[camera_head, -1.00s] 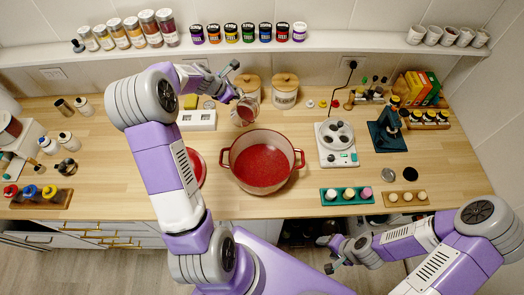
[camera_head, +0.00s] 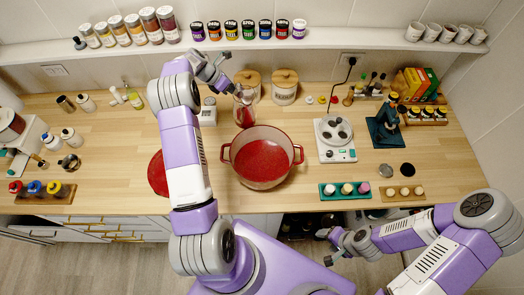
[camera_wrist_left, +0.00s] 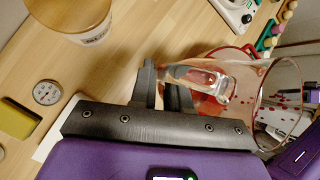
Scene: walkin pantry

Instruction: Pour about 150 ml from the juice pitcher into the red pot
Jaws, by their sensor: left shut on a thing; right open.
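The red pot (camera_head: 262,162) stands on the counter in the middle of the head view, with two side handles and a speckled red surface inside. My left gripper (camera_head: 226,86) is shut on the juice pitcher (camera_head: 244,110), a clear glass vessel with red juice, just behind the pot's back rim. In the left wrist view the pitcher (camera_wrist_left: 270,95) shows red drops on its glass, and the gripper's dark fingers (camera_wrist_left: 165,88) close on its handle side. The pot is mostly hidden behind the pitcher there. My right gripper (camera_head: 331,246) is open and empty, in front of the counter's edge.
Two wooden-lidded canisters (camera_head: 285,90) stand behind the pitcher. A white scale (camera_head: 208,112) and a red round item (camera_head: 157,174) lie left of the pot, partly behind my left arm. A white appliance (camera_head: 335,140) stands to the right.

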